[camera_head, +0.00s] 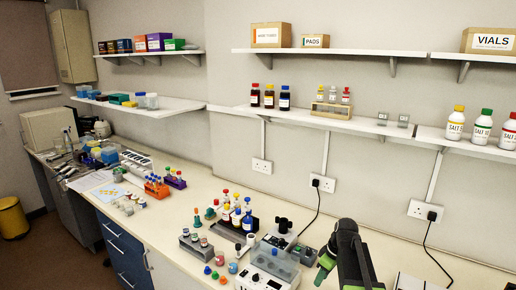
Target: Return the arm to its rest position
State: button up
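My arm (352,258), black with green parts, stands at the lower right in front of the bench, and the bottom edge of the picture cuts it off. A green piece at its left side (325,268) appears to belong to my gripper, close to the right of the white device with a knob (265,275). I cannot make out two separate fingertips, so its opening is unclear. I see nothing held in it. I cannot tell whether it touches the device.
The pale bench (190,215) runs along the wall. A rack of coloured-cap bottles (232,232), a grey block with vials (196,245) and loose coloured caps lie left of my arm. Shelves (300,116) hang above. A black cable (434,250) hangs at right.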

jog(key=shift+m+g+h, duration=0.3)
jog(key=shift+m+h, duration=0.1)
jog(key=shift+m, duration=0.2)
jog(key=s+a+f+b, duration=0.1)
jog(key=s+a, duration=0.1)
jog(key=a, duration=0.1)
jog(key=s+a+f, duration=0.2)
jog(key=a, duration=0.1)
jog(key=s+a+f+b, duration=0.1)
jog(key=s+a, duration=0.1)
jog(key=a, duration=0.1)
jog(key=shift+s+a+f+b, duration=0.3)
jog(key=shift+s+a+b, duration=0.05)
jog(key=shift+a, duration=0.05)
jog(key=s, duration=0.1)
jog(key=s+a+m, duration=0.1)
jog(key=s+m, duration=0.1)
jog(key=s, duration=0.1)
jog(key=shift+a+f+h, duration=0.25)
jog(key=shift+f+h, duration=0.05)
jog(key=s+m, duration=0.1)
jog(key=s+d+m, duration=0.2)
jog(key=shift+r+m+h, duration=0.3)
jog(key=shift+r+m, duration=0.05)
jog(key=shift+m, duration=0.05)
jog(key=shift+w+d+m+g, duration=0.2)
jog(key=shift+m+g, duration=0.1)
jog(key=shift+m, duration=0.7)
